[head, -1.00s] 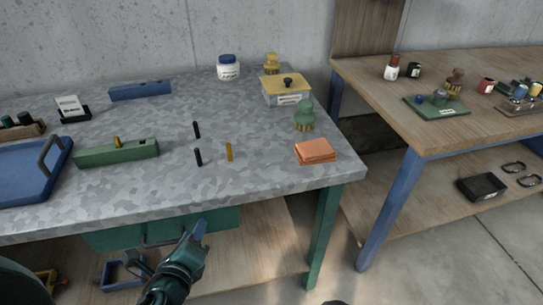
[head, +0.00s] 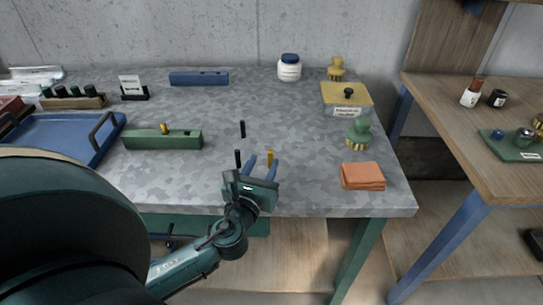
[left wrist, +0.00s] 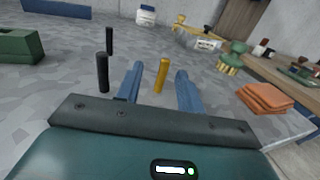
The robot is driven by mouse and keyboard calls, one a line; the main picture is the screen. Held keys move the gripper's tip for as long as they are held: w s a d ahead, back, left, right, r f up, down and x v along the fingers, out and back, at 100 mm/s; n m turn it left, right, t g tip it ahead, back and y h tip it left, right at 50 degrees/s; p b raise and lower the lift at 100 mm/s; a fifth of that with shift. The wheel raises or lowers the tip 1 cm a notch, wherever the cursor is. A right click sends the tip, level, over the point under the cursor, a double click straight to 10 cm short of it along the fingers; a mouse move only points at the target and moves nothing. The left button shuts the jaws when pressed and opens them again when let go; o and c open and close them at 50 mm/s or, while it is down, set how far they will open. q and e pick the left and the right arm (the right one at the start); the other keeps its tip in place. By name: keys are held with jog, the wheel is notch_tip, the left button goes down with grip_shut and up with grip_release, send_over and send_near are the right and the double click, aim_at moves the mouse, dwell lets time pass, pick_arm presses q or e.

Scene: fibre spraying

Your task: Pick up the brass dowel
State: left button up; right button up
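The brass dowel (head: 270,157) stands upright on the speckled grey worktop (head: 310,185) near its front edge. My left gripper (head: 262,166) is open and empty, low over the front of the worktop. In the left wrist view the brass dowel (left wrist: 161,76) shows between the two blue fingers (left wrist: 158,84), with a gap on each side. I cannot tell whether it is fully between the tips or a little beyond them. My right gripper is in neither view.
Two black pegs (head: 238,158) (head: 242,129) stand left of the dowel. A green block (head: 160,140) with a brass-coloured peg (head: 164,129) lies farther left. Folded orange cloths (head: 362,176) and a green-handled brush (head: 359,133) are to the right.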

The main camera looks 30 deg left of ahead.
aim_at(270, 156)
pick_arm(q)
jog(key=x, duration=0.6)
jog(key=shift+w+d+f+p, duration=0.1)
jog(key=shift+w+d+p, duration=0.15)
jog(key=shift+w+p, duration=0.15)
grip_shut()
